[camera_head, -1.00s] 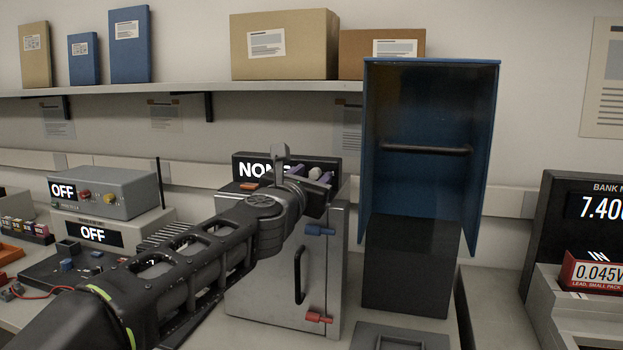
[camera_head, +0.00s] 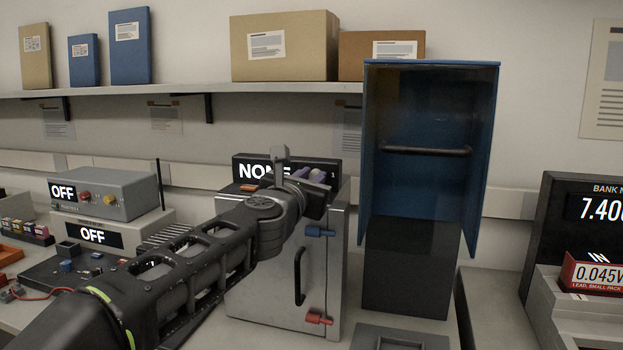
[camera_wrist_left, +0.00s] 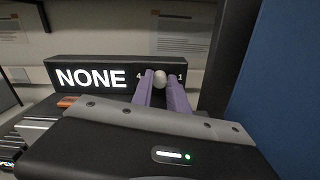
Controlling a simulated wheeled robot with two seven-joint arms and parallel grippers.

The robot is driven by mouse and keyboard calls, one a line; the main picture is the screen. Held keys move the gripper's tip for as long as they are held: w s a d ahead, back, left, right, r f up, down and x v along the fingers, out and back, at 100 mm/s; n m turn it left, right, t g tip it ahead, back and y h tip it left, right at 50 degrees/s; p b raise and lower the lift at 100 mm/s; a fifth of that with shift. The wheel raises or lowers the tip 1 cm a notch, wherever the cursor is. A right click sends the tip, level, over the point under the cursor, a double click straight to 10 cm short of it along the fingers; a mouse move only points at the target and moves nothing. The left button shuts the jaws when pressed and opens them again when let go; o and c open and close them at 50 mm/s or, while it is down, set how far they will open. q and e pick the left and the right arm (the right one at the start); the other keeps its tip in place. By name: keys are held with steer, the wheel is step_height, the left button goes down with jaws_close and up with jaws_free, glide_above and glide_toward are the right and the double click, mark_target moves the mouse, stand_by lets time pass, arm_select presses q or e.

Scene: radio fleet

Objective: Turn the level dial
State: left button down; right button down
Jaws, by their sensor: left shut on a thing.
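The level dial (camera_wrist_left: 160,76) is a pale round knob beside the "NONE" display, with the marks 4 and 1 on either side of it in the left wrist view. My left gripper (camera_wrist_left: 161,82) has its purple fingers shut on the dial from both sides. In the head view my left gripper (camera_head: 312,178) is at the top of the metal box, at the right part of the display (camera_head: 258,168), and hides most of the dial. My right gripper is in neither current view.
The metal box (camera_head: 275,285) has a black handle, a blue lever (camera_head: 320,231) and a red lever (camera_head: 318,319). A tall blue open cabinet (camera_head: 425,180) stands close on the right. Grey units reading "OFF" (camera_head: 92,236) stand on the left.

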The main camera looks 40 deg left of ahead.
arm_select(q)
steer(key=shift+m, duration=0.4)
steer(key=m+p, duration=0.1)
steer(key=m, duration=0.3)
steer(key=m+p, duration=0.1)
steer(key=m, duration=0.3)
steer(key=shift+f+m+p, duration=0.1)
steer(key=shift+m+p, duration=0.35)
steer(key=shift+m, duration=1.05)
steer(key=c, duration=1.3)
jaws_free()
steer(key=shift+f, duration=0.1)
